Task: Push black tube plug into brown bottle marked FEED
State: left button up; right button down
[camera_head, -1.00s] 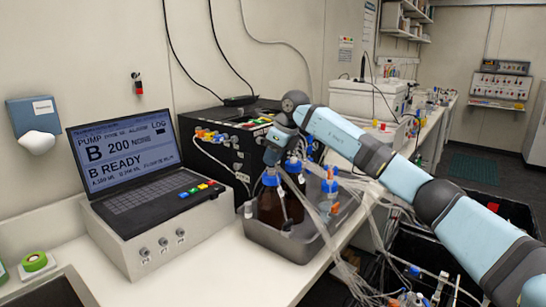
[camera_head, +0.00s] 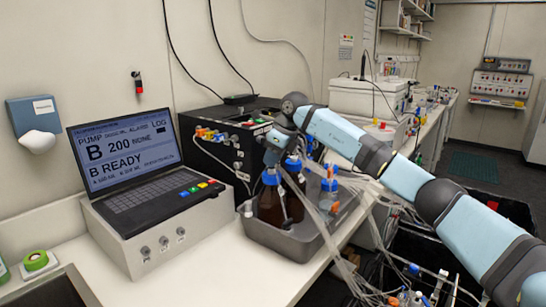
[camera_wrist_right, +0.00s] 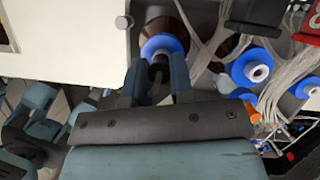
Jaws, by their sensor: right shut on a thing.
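In the head view two brown bottles with blue caps stand in a grey tray (camera_head: 290,240). The front-left brown bottle (camera_head: 270,206) is under my right gripper (camera_head: 273,154). No FEED marking can be read. In the right wrist view my right gripper (camera_wrist_right: 158,80) is shut on the black plug (camera_wrist_right: 157,73), which lies between its fingers over the opening of a blue cap (camera_wrist_right: 164,45). I cannot tell how far the plug is in. My left gripper is not in view.
A clear bottle with a blue cap (camera_head: 329,186) and loose clear tubing stand to the right in the tray. A black box (camera_head: 228,140) is behind. A pump console with a screen (camera_head: 130,150) is at left.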

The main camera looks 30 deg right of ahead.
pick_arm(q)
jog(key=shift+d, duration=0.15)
pick_arm(e)
jog(key=shift+f, duration=0.15)
jog(key=c, duration=0.9)
grip_release()
jog(key=v, duration=0.3)
jog(key=shift+d+r, duration=0.1)
jog(key=shift+r, duration=0.1)
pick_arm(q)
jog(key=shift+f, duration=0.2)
pick_arm(e)
jog(key=v, duration=1)
jog(key=shift+s+r, duration=0.15)
jog(key=shift+r, duration=0.05)
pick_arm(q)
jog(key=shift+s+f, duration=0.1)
pick_arm(e)
jog(key=shift+f, duration=0.1)
